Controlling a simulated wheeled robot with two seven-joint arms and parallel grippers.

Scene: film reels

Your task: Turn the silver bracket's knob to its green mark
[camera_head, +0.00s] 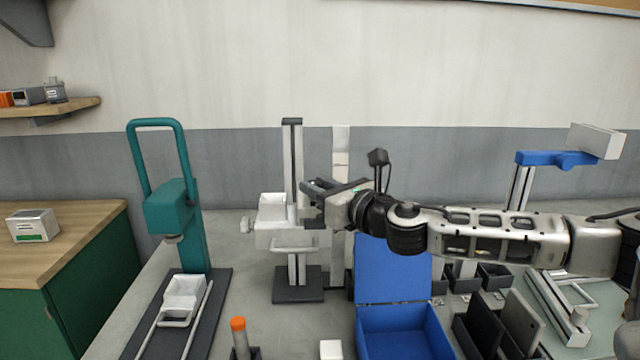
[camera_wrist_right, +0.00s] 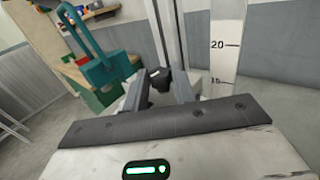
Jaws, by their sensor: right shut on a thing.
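The silver bracket (camera_head: 283,240) sits on an upright post (camera_head: 292,150) with a dark foot, left of the middle in the head view. My right gripper (camera_head: 312,190) reaches in from the right at the bracket's upper right side. In the right wrist view, its two dark fingers (camera_wrist_right: 160,90) are closed around a small dark knob (camera_wrist_right: 160,77) with a short pale mark on top. The knob is hidden behind the gripper in the head view. I cannot make out a green mark on the bracket. My left gripper is not in view.
A teal press (camera_head: 180,205) stands to the left. A white scale strip (camera_head: 341,150) with numbers stands just behind the gripper. An open blue box (camera_head: 393,272) lies in front, below my right arm. A blue bracket (camera_head: 545,158) stands at the right.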

